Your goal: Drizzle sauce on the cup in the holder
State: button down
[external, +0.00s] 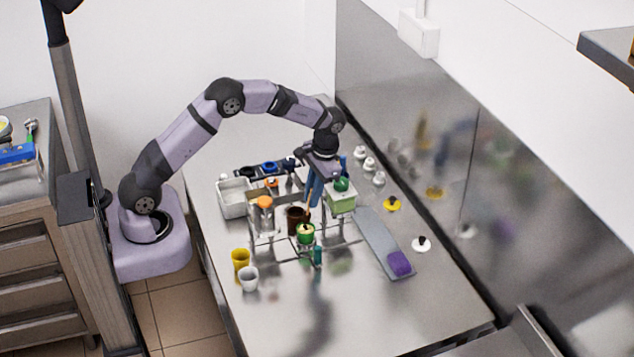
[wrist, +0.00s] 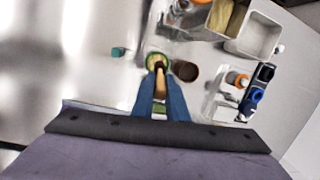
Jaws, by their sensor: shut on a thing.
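A green cup (external: 306,236) stands upright in the wire holder (external: 270,243); its green rim also shows in the wrist view (wrist: 152,57). A dark brown cup (external: 294,214) is right beside it, also seen in the wrist view (wrist: 186,71). My gripper (external: 313,201) points down above the cups, its blue fingers shut on a slim tan-handled tool (wrist: 160,80). The tool's lower end overlaps the green cup's opening in both views. I cannot tell whether it touches the cup, or whether any sauce is on it. The gripper's fingers (wrist: 160,92) partly hide the tool.
Yellow (external: 240,259) and white (external: 248,279) cups stand front left. A white bin (external: 234,197), an orange-topped container (external: 264,204) and a green-topped box (external: 342,200) crowd the holder.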

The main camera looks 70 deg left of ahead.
jog(key=shift+w, duration=0.3)
jog(key=shift+s+d, duration=0.1)
jog(key=shift+s, duration=0.75)
jog(key=shift+r, duration=0.15)
dwell(0.4)
jog(key=shift+s+a+p+v, duration=0.1)
jog(key=shift+s+p+v, duration=0.1)
jog(key=shift+p+v, duration=0.85)
jog(key=shift+s+a+p+v, duration=0.15)
jog(key=shift+s+p+v, duration=0.05)
jog(key=shift+p+v, duration=0.9)
jog(key=shift+s+a+p+v, duration=0.1)
jog(key=shift+s+p+v, duration=0.1)
jog(key=shift+p+v, duration=0.85)
jog(key=shift+r, duration=0.2)
